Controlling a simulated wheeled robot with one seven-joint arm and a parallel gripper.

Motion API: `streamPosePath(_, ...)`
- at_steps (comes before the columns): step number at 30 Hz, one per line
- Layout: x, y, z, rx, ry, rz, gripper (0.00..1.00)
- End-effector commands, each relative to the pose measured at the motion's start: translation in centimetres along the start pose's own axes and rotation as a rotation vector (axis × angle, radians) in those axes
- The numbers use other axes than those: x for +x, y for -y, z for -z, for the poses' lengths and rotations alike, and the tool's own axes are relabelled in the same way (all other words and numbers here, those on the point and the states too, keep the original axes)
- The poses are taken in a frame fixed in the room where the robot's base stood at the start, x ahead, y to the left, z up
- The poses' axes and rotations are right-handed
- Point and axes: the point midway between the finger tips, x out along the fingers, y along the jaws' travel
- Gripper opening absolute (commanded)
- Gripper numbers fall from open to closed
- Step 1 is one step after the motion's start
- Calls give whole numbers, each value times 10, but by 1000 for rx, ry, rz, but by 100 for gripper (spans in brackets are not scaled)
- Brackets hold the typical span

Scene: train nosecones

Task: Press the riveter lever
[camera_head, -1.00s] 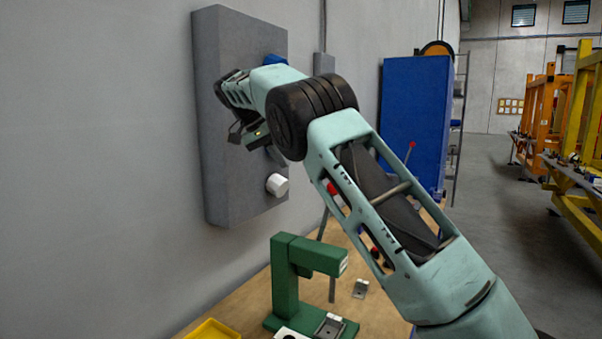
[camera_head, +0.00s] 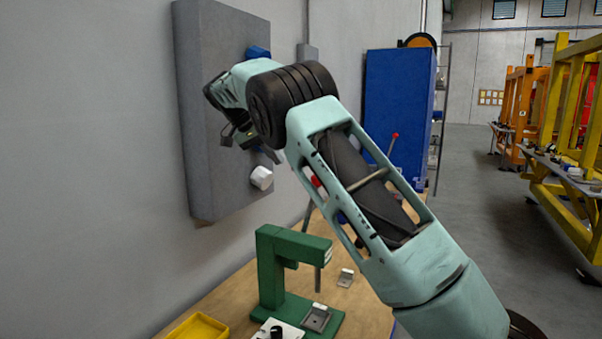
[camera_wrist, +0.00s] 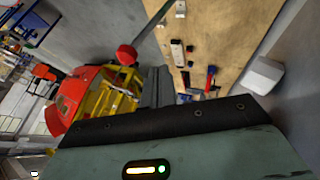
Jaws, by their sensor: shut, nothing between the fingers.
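A green C-shaped bench machine (camera_head: 270,265) stands on the wooden bench, with a grey rod hanging under its head. A lever with a red knob (camera_head: 316,182) rises behind it, partly hidden by my arm. Another red-knobbed lever (camera_head: 395,136) stands farther back. I cannot tell which lever is the riveter's. My gripper (camera_head: 236,136) is shut and empty in front of the grey wall panel, higher than the red knobs. In the wrist view, my dark fingers (camera_wrist: 156,85) are together, with a red knob on a grey rod (camera_wrist: 127,55) just beyond and left of them, apart as far as I can tell.
The grey wall panel (camera_head: 205,150) carries a white knob-like part (camera_head: 261,178) and a blue part (camera_head: 258,52), both close to my gripper. A yellow tray (camera_head: 198,328) sits at the bench's near left. A blue cabinet (camera_head: 400,100) stands behind. Open floor lies right.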

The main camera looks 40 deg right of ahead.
Motion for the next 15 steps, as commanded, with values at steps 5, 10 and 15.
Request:
streamPosePath(5,33,-2,0,-1,3,-3,0)
streamPosePath(10,58,-9,1,0,1,0,0)
streamPosePath(15,67,-26,1,0,2,0,0)
